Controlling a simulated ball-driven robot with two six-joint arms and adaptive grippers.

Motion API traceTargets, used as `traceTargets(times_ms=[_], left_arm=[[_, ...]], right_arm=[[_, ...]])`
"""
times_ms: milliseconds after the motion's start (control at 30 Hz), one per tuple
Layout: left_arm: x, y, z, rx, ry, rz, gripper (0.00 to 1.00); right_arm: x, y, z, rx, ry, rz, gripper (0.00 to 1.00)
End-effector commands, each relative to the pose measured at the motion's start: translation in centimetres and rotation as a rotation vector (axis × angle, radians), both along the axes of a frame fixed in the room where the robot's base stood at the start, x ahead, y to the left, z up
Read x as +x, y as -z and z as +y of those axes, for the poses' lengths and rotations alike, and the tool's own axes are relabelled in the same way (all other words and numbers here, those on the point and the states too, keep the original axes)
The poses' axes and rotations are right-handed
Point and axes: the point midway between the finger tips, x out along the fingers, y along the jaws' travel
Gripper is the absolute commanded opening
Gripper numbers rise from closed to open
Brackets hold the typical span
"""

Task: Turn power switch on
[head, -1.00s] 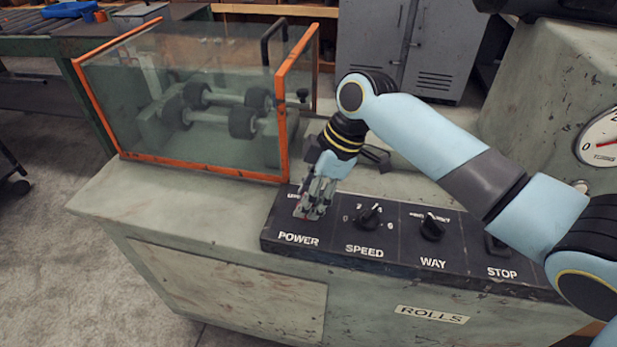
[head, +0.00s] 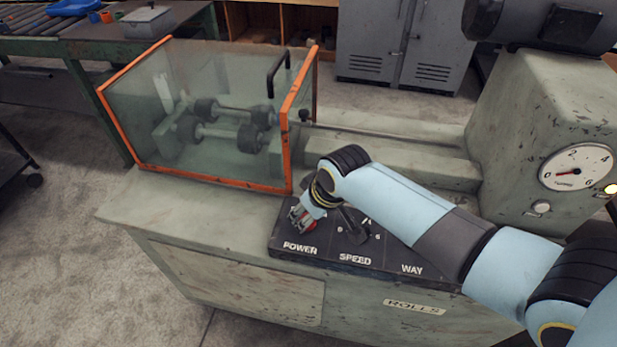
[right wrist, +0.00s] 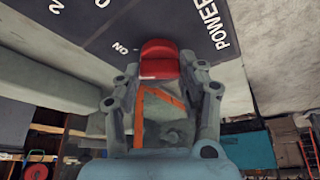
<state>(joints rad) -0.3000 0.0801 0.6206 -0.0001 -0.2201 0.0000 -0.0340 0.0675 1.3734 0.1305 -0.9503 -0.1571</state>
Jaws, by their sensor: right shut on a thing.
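The POWER switch is a red rocker, seen in the right wrist view (right wrist: 159,60) beside the words POWER and ON. My right gripper (right wrist: 158,78) has its fingertips at the rocker, one on either side, and is shut on it. In the head view the right gripper (head: 302,218) reaches down to the left end of the black control panel (head: 335,262), above the POWER label. There the fingers hide most of the switch. I cannot tell the rocker's on or off position. My left gripper is not in view.
The SPEED knob (head: 354,228) is close to the right of my gripper. My right arm covers the WAY knob. A glass guard with an orange frame (head: 289,140) stands behind the panel. A gauge (head: 575,167) with a lit lamp (head: 610,188) is at the right.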

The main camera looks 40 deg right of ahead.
Motion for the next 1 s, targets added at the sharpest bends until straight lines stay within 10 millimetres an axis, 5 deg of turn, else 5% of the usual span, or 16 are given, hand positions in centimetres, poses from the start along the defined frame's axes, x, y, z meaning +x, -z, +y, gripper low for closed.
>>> traceTargets(times_ms=[400,967,1000], left_arm=[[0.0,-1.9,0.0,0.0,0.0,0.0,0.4],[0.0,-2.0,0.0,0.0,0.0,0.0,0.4],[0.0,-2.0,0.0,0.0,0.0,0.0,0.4]], right_arm=[[0.0,-0.1,0.1,0.0,0.187,0.001,0.08],[0.0,0.0,0.1,0.0,0.213,0.001,0.08],[0.0,0.0,0.1,0.0,0.213,0.001,0.45]])
